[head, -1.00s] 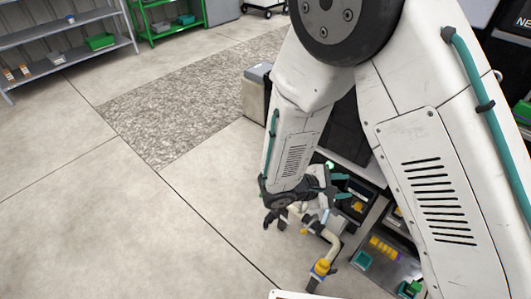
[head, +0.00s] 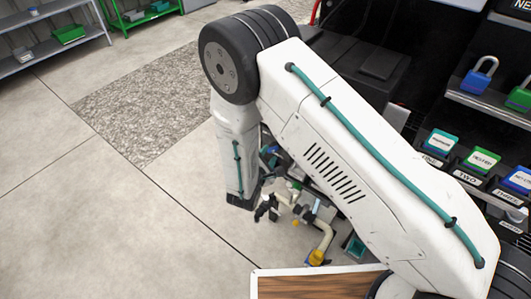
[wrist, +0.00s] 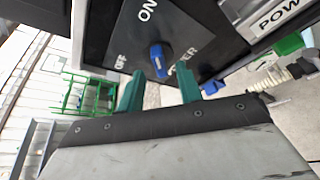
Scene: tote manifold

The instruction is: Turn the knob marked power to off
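In the wrist view, a blue knob (wrist: 157,58) sits on a dark panel (wrist: 205,28). White lettering around it reads ON above, OFF to the left and POWER to the lower right; the picture is tilted. The exact pointing of the knob is hard to tell. My gripper (wrist: 161,73) has two teal fingers spread apart, with nothing between them that I can see held. The knob lies just beyond the fingertips, roughly centred between them. In the head view my arm hides the knob, and I cannot make out the gripper.
A POWER label plate (wrist: 278,14) is at the wrist view's upper right, with a green part (wrist: 289,44) below it. In the head view, a blue padlock (head: 476,80) and coloured blocks (head: 482,160) sit on shelves at right. A beige pipe (head: 325,240) stands below my arm. Open floor lies left.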

